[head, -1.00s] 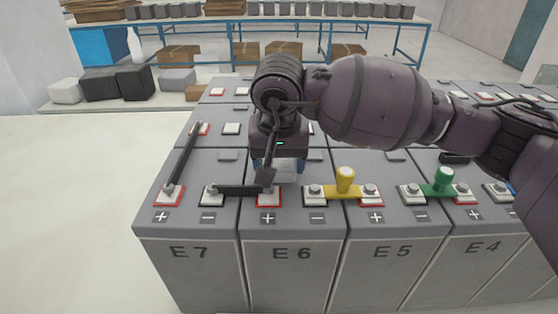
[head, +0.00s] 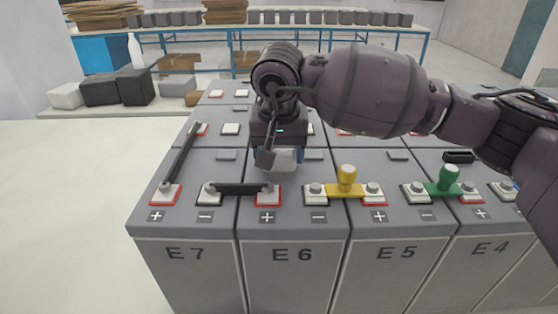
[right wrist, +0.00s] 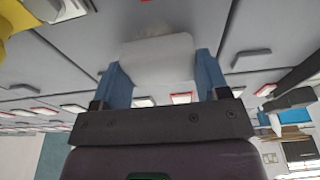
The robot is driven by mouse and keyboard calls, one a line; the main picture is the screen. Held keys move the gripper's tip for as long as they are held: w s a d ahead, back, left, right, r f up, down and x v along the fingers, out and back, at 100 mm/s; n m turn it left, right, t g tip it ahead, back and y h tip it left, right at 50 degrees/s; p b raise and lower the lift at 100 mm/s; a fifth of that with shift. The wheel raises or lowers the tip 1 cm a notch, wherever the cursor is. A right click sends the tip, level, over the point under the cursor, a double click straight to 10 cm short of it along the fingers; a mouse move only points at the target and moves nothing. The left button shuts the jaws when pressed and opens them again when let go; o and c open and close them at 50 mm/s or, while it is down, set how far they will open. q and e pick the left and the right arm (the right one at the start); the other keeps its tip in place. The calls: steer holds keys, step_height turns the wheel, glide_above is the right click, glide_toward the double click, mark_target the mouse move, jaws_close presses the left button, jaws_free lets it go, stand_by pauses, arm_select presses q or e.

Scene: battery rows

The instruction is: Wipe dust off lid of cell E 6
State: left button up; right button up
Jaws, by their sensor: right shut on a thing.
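Cell E 6 (head: 291,254) is a grey battery block in the front row, between E 7 and E 5. Its lid (head: 293,215) carries a red-edged plus terminal (head: 267,196) and a minus terminal (head: 316,194). My right gripper (head: 279,160) is over the rear part of this lid. It is shut on a pale wiping block (head: 285,161), which also shows between the blue fingers in the right wrist view (right wrist: 158,62). I cannot tell whether the block touches the lid. My left gripper is not in view.
A black link (head: 238,188) joins E 7 to E 6. A yellow link with an upright knob (head: 346,182) joins E 6 to E 5, and a green one (head: 448,182) joins E 5 to E 4. Another black bar (head: 183,152) runs back from E 7. Open floor lies left.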

arm_select(q)
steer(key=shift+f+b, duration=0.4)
steer(key=shift+b, duration=0.1)
arm_select(e)
steer(key=shift+w+f, duration=0.15)
steer(key=shift+w, duration=0.55)
arm_select(q)
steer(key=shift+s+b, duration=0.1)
steer(key=shift+b, duration=0.5)
arm_select(e)
steer(key=shift+w, duration=0.95)
